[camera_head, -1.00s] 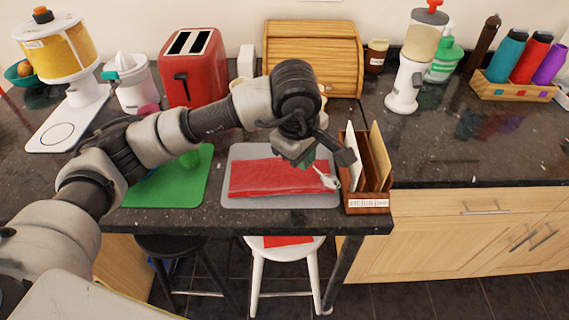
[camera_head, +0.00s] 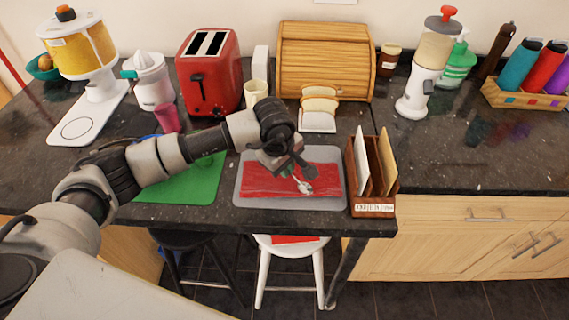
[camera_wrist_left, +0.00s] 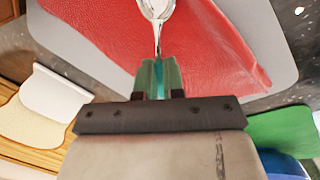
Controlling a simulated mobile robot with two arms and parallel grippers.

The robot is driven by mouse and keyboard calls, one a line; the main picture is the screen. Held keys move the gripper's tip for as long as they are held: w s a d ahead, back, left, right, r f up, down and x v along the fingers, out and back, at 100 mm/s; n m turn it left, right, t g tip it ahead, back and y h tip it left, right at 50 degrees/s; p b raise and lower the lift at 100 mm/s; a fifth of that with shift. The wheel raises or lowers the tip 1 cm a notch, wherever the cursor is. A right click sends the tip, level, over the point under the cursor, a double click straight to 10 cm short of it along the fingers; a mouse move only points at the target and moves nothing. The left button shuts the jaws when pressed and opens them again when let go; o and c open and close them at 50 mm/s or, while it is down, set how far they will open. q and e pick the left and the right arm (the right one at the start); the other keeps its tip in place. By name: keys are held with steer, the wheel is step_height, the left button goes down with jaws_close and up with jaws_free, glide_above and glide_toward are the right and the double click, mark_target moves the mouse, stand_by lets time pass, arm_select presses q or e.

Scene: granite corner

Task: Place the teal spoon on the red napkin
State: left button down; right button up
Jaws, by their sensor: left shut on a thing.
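The spoon (camera_head: 305,187) has a shiny silver bowl and a teal handle. My left gripper (camera_head: 290,170) is shut on the handle, seen between the fingertips (camera_wrist_left: 158,80) in the left wrist view. The spoon's bowl (camera_wrist_left: 157,9) points away from the fingers and shows over the red napkin. The red napkin (camera_head: 260,185) lies flat on a grey placemat (camera_head: 329,203) near the counter's front edge. The gripper is over the napkin's right half. I cannot tell whether the spoon touches the cloth. My right gripper is out of view.
A wooden letter holder (camera_head: 374,206) stands just right of the placemat. A green mat (camera_head: 180,187) lies to the left, partly behind my arm. Bread slices (camera_head: 318,120) and a wooden bread box (camera_head: 324,55) are behind. A white stool (camera_head: 291,248) stands below the edge.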

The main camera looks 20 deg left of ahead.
arm_select(q)
steer(key=shift+f, duration=0.15)
steer(key=c, duration=1.2)
jaws_free()
steer(key=shift+c, duration=0.2)
steer(key=shift+r, duration=0.25)
step_height(320, 180, up, 12)
steer(key=s+b, duration=0.2)
steer(key=shift+a+f+b, duration=0.15)
steer(key=shift+a+b, duration=0.2)
steer(key=shift+a, duration=0.1)
steer(key=shift+s+f, duration=0.1)
